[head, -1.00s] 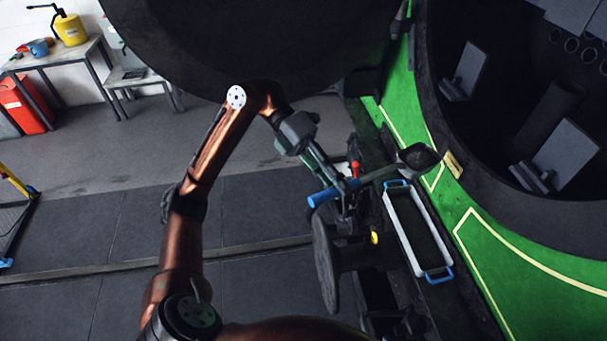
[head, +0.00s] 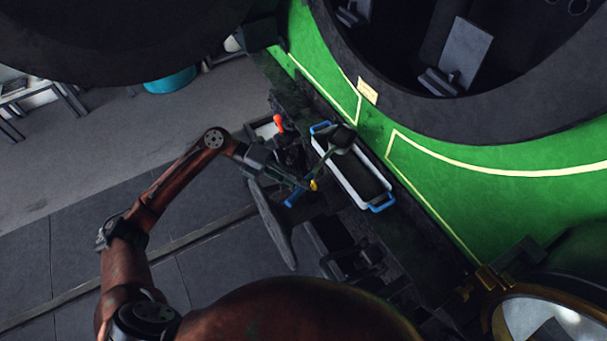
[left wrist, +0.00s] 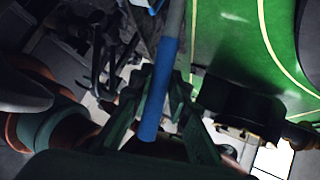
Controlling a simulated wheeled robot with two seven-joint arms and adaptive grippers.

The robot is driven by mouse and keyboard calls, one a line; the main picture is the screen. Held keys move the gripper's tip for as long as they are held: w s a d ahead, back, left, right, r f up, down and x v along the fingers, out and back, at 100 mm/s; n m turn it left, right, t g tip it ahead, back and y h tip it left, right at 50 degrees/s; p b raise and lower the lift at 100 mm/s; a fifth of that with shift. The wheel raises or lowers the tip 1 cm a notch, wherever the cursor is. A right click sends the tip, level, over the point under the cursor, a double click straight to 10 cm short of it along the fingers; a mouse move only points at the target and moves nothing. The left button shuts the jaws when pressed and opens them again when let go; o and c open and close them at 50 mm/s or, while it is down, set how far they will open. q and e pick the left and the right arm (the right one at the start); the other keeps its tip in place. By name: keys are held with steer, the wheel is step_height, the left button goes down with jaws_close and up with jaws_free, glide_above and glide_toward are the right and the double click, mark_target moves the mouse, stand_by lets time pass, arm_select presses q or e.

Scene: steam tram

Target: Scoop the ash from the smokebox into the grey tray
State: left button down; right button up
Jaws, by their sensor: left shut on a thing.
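My left gripper (head: 303,186) is shut on the blue handle (head: 293,198) of a scoop. The blue handle (left wrist: 155,100) also runs between the fingers in the left wrist view. The scoop's dark bowl (head: 343,136) is over the far end of the grey tray (head: 343,182), apparently above it; whether it touches the rim or holds ash I cannot tell. The tray is long, pale-rimmed, with blue end handles and a dark inside. The open smokebox (head: 405,50) is at the upper right, its floor partly cut off; I make out no ash. My right gripper is not in view.
The big round smokebox door (head: 120,40) hangs open at the upper left. A dark round buffer (head: 272,225) stands beside the tray. The green front (head: 430,185) rises right of the tray. A brass-rimmed lamp (head: 545,318) is at the lower right.

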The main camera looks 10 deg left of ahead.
arm_select(q)
steer(key=shift+w+d+f+y, duration=0.1)
steer(key=shift+d+f+y, duration=0.15)
steer(key=shift+f+y, duration=0.25)
steer(key=y+p, duration=0.1)
steer(key=p, duration=0.1)
steer(key=r+t+y+p, duration=0.1)
steer(key=p, duration=0.1)
steer(key=d+m+y+p, duration=0.1)
steer(key=p, duration=0.2)
steer(key=shift+s+r+y, duration=0.3)
steer(key=shift+s+y, duration=0.05)
steer(key=shift+y, duration=0.05)
steer(key=shift+d+r+y, duration=0.15)
steer(key=shift+d+y, duration=0.05)
steer(key=shift+y, duration=0.3)
steer(key=s+d+m+t+y+p, duration=0.2)
steer(key=d+t+y+p, duration=0.3)
steer(key=y, duration=0.7)
steer(key=shift+d+r+y+p, duration=0.25)
steer(key=shift+d+y+p, duration=0.05)
steer(key=shift+p, duration=0.9)
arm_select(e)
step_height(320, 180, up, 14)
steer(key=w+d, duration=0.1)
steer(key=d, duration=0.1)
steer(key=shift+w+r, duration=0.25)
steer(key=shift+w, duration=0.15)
arm_select(q)
steer(key=shift+s, duration=0.1)
